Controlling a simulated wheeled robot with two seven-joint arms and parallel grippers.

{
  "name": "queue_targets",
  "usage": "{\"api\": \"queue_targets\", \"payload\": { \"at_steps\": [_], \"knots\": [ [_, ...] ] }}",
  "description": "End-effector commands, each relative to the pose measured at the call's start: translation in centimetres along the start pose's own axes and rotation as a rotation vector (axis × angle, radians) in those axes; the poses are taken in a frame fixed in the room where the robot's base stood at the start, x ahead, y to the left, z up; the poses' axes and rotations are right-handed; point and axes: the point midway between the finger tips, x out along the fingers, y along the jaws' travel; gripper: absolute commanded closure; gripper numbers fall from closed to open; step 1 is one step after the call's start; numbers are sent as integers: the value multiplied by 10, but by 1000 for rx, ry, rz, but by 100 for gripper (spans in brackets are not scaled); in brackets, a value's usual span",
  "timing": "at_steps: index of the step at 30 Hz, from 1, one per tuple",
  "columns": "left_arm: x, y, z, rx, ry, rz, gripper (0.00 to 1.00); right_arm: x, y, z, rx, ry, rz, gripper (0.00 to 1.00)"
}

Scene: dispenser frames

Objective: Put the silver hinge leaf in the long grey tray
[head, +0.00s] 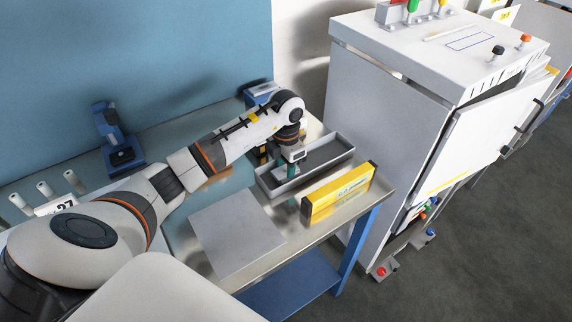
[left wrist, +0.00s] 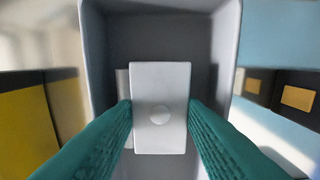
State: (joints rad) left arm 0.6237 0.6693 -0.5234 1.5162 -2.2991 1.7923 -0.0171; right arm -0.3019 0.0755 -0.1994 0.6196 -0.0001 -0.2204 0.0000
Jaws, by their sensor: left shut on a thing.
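The silver hinge leaf (left wrist: 160,128) is a pale flat rectangular plate with a round spot, seen in the left wrist view. My left gripper (left wrist: 160,112) is shut on it, one teal finger at each side edge. The long grey tray (head: 328,150) lies on the table in the head view. My left gripper (head: 289,170) is at the tray's left part, pointing down. In the left wrist view the tray's walls (left wrist: 95,60) surround the leaf. I cannot tell whether the leaf touches the tray floor. A pale edge shows behind the leaf, partly hidden. My right gripper is not in view.
A yellow box (head: 338,192) stands close in front of the tray. A flat grey plate (head: 235,232) lies left of it. A blue device (head: 118,145) stands at the back left. A large white cabinet (head: 390,110) is just right of the table.

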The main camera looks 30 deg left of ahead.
Motion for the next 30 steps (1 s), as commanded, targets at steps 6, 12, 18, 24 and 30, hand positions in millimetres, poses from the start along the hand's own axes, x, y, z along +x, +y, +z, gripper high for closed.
{"api": "queue_targets", "payload": {
  "at_steps": [6, 12, 18, 24, 30],
  "knots": [
    [6, 0, 0, 0, 2, -1, 89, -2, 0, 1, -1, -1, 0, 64],
    [11, 0, 0, 0, 1, -1, 89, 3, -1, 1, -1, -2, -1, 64],
    [9, 0, 0, 1, 1, -1, 42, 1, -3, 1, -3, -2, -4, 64],
    [9, 0, 0, 1, 1, 0, 42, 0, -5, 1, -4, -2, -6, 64],
    [-5, -1, -1, 1, 5, -3, 42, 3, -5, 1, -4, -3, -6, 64]
  ]
}}
